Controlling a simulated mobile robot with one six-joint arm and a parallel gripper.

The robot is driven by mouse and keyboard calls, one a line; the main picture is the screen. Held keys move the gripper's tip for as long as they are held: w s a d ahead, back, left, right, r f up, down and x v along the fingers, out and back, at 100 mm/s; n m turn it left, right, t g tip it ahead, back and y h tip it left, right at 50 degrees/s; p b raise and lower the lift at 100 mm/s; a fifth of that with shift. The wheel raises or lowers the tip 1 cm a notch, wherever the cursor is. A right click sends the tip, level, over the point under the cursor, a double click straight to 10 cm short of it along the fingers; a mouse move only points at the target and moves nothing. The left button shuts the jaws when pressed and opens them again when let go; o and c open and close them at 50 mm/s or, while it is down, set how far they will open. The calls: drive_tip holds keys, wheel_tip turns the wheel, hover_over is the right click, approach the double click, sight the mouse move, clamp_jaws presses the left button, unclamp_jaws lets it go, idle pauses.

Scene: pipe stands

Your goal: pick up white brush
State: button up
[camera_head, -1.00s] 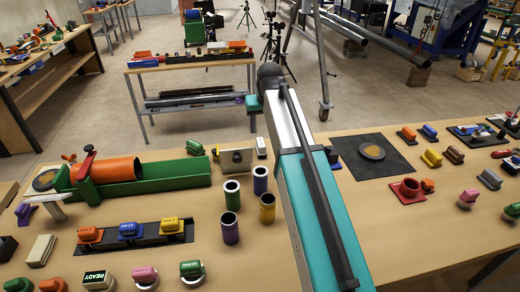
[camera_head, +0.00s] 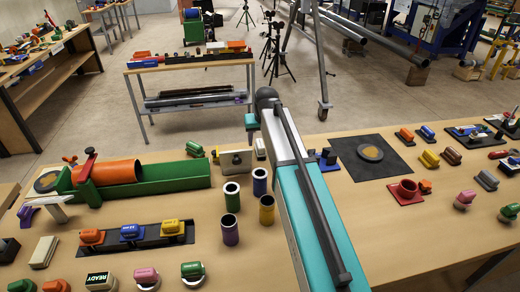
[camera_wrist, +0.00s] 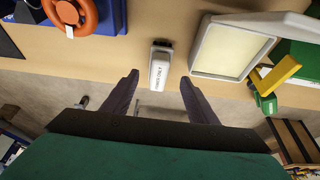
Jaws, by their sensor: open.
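The white brush (camera_wrist: 160,66) is a small white block with dark lettering and a grey end. In the wrist view it lies on the wooden table ahead of my gripper (camera_wrist: 160,79), lined up between the two dark fingers. The fingers are spread and touch nothing that I can see. In the head view the white brush (camera_head: 260,148) is small, at the table's far edge just left of my arm. My fingers cannot be made out there.
A framed pale panel (camera_wrist: 232,48) stands close right of the brush in the wrist view. An orange ring (camera_wrist: 72,14) on a blue base is at upper left. In the head view, open tubes (camera_head: 231,192) stand nearby, and a green trough (camera_head: 165,183) lies left.

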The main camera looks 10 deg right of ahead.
sight(260, 144)
drive_tip(key=shift+w+f, duration=0.1)
drive_tip(key=shift+f, duration=0.1)
drive_tip(key=shift+w+f, duration=0.1)
drive_tip(key=shift+f, duration=0.05)
drive_tip(key=shift+p+x, duration=0.9)
drive_tip(key=shift+x, duration=1.5)
drive_tip(key=shift+d, duration=0.1)
drive_tip(key=c, duration=1.2)
drive_tip(key=shift+r+b, duration=1.15)
drive_tip(key=shift+r, duration=3.9)
